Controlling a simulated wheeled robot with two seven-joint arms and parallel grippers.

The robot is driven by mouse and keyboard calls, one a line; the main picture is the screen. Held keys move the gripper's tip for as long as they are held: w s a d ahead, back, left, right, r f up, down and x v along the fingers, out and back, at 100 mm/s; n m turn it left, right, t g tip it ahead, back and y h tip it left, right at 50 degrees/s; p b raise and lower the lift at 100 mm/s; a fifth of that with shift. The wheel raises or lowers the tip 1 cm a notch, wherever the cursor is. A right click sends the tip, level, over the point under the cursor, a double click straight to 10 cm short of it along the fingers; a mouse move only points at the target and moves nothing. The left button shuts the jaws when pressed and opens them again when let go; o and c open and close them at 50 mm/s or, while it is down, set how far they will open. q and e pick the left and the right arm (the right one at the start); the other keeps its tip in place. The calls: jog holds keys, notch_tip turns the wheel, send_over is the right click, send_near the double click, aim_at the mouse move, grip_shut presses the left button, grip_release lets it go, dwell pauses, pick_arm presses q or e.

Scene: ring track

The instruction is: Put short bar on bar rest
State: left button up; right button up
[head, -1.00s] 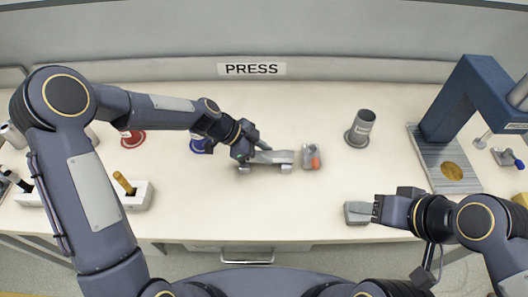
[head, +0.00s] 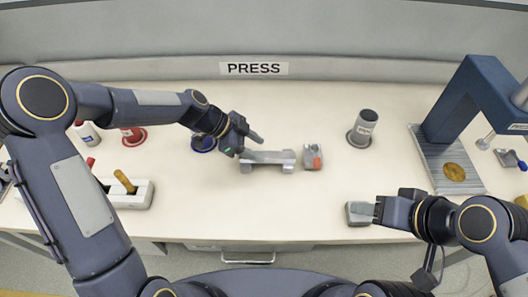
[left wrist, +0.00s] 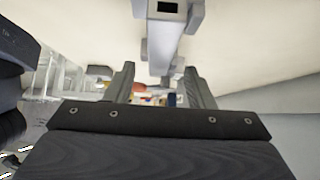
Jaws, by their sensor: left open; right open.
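The short grey bar (head: 266,155) lies level across the bar rest (head: 247,166), whose small blocks show under both ends. In the left wrist view the bar (left wrist: 162,40) shows end-on with a dark square hole, between the rest's side pieces (left wrist: 195,17). My left gripper (head: 254,146) is open and empty at the bar's left end, its fingers apart; in the left wrist view its fingertips (left wrist: 160,78) are clear of the bar. My right gripper (head: 376,209) is open at the front right, beside a small grey block (head: 358,213); whether they touch is unclear.
A grey holder with an orange-red part (head: 313,157) stands just right of the bar. A grey cup (head: 364,128) and a blue press (head: 455,115) stand further right. A white tool block (head: 138,195) is at left. The table's front middle is clear.

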pick_arm(q)
jog(key=v, duration=0.8)
pick_arm(e)
jog(key=shift+f, duration=0.4)
pick_arm(q)
jog(key=s+a+r+n+t+y, duration=0.2)
jog(key=s+a+n, duration=0.4)
jog(key=s+n, duration=0.4)
jog(key=s+a+r+n+t+y, duration=0.3)
jog(key=s+a+n, duration=0.3)
jog(key=s, duration=0.8)
jog(key=n, duration=0.3)
jog(key=shift+n+t+b, duration=0.3)
jog(key=shift+n, duration=0.1)
jog(key=shift+r, duration=0.1)
pick_arm(e)
jog(key=shift+c, duration=0.4)
